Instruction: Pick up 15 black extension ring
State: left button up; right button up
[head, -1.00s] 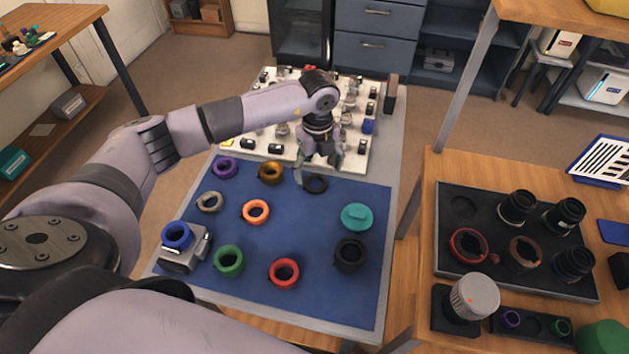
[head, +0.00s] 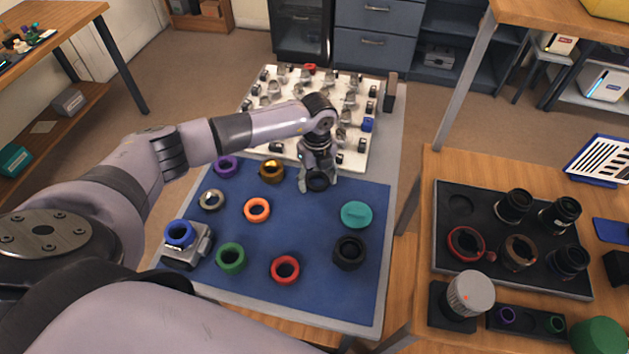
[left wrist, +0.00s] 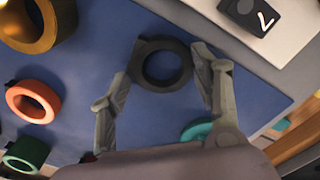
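A black ring (head: 318,190) lies near the far right part of the blue mat (head: 310,225). My left gripper (head: 318,183) is above it, pointing down, with one finger on each side. In the left wrist view the black ring (left wrist: 137,63) shows between the tips of my open left gripper (left wrist: 161,66). The fingertips are close to its sides; I cannot tell whether they touch it. A second, thicker black ring (head: 349,264) lies at the mat's near right. My right gripper is not in view.
Orange (head: 246,211), red (head: 285,280), green (head: 231,268), purple (head: 225,175) and gold (head: 271,180) rings lie on the mat, with a teal piece (head: 356,215). A white board (head: 285,130) with small parts stands behind. A dark lens tray (head: 480,275) is at right.

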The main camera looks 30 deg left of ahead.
pick_arm(q)
jog(key=c, duration=0.8)
jog(key=shift+o, duration=0.2)
jog(key=shift+r, duration=0.1)
